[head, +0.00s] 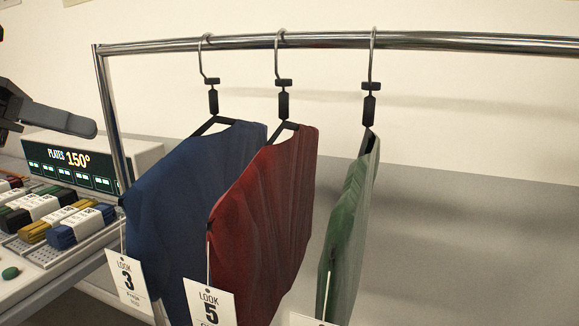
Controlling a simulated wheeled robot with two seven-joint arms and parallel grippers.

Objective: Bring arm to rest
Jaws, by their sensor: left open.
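My left gripper (62,120) comes in at the left edge, dark grey, with one long finger pointing right. It is open with nothing seen in it, in front of the wall and above the display box. Part of it is cut off by the picture edge. It is apart from the rail and the garments. My right gripper is not in this view.
A chrome rail (330,41) carries a blue garment (185,190), a red garment (270,200) and a green garment (350,230) on black hangers. Below my gripper stand a display box (75,165) reading 150° and a grey tray (48,255) of colored bundles.

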